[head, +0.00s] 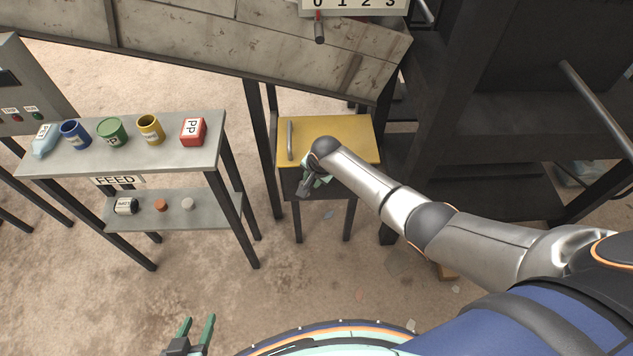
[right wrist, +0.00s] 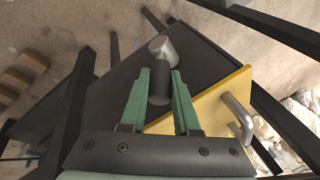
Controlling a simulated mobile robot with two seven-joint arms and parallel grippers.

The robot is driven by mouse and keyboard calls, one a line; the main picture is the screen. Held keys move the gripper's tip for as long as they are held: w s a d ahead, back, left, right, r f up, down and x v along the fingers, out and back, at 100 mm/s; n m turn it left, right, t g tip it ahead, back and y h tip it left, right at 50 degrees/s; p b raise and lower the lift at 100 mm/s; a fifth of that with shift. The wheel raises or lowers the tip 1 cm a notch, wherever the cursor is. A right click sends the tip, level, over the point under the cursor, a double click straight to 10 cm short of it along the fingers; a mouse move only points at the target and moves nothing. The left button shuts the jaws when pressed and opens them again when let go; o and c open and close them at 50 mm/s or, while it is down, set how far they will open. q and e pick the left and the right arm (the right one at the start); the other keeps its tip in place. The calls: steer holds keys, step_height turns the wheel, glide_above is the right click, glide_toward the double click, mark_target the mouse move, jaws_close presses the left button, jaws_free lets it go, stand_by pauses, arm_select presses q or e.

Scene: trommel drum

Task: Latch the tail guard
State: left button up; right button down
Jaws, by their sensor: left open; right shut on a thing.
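The tail guard (head: 345,130) is a yellow panel with a grey bar handle, on top of a dark box on legs. It also shows in the right wrist view (right wrist: 207,112). My right gripper (head: 313,181) is at the box's front face, just below the yellow panel's edge. In the right wrist view its green fingers (right wrist: 162,78) are shut on a dark cylindrical latch handle (right wrist: 163,47) with a lighter grey end. My arm hides part of the panel. I cannot tell whether the latch is engaged. My left gripper (head: 195,333) is open and empty at the bottom, above the floor.
A grey feed table (head: 160,175) with several coloured cups and a red box (head: 193,132) stands at left. The slanted drum housing (head: 230,45) and a numbered scale (head: 355,5) are above the guard. Dark frame legs flank the box. The floor in front is mostly open.

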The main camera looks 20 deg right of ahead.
steer(key=shift+w+a+g+h+b, duration=0.15)
steer(key=shift+a+g+h+b, duration=0.2)
steer(key=shift+a+h, duration=0.35)
steer(key=shift+w+a+r+n+g+h+b, duration=0.15)
steer(key=shift+a+h+b, duration=0.1)
steer(key=shift+h+b, duration=0.45)
steer(key=shift+w+a+r+n+g+h+b, duration=0.15)
steer(key=shift+a+h+b, duration=0.1)
steer(key=shift+h+b, duration=0.4)
steer(key=shift+s+f, duration=0.1)
steer(key=c, duration=0.9)
jaws_free()
